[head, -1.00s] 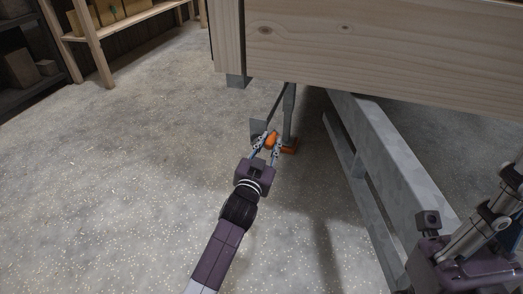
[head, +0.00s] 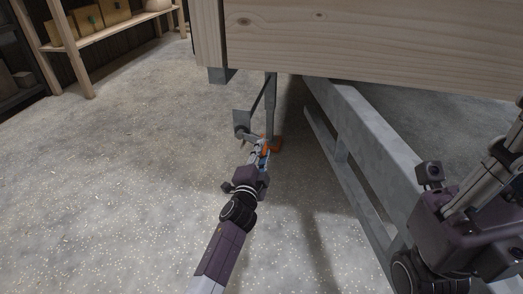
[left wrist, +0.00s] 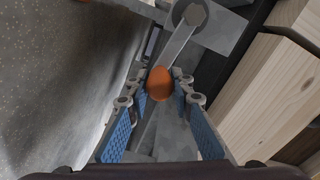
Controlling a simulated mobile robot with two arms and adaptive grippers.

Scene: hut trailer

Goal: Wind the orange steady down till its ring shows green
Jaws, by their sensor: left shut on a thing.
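A grey crank arm (left wrist: 178,45) runs from a round hub (left wrist: 190,12) to an orange knob (left wrist: 160,84). My left gripper (head: 264,149) is shut on this knob, which sits between its blue pads in the left wrist view. I cannot make out the ring or its colour. My right gripper (head: 503,160) is partly in view at the right edge; its fingertips are cut off.
The wooden trailer side (head: 360,45) hangs over the steady, with its planks (left wrist: 270,90) close on the right in the left wrist view. A grey metal beam (head: 350,125) stands right of the steady. Shelving (head: 110,35) is at the back left. The speckled floor (head: 120,170) is clear.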

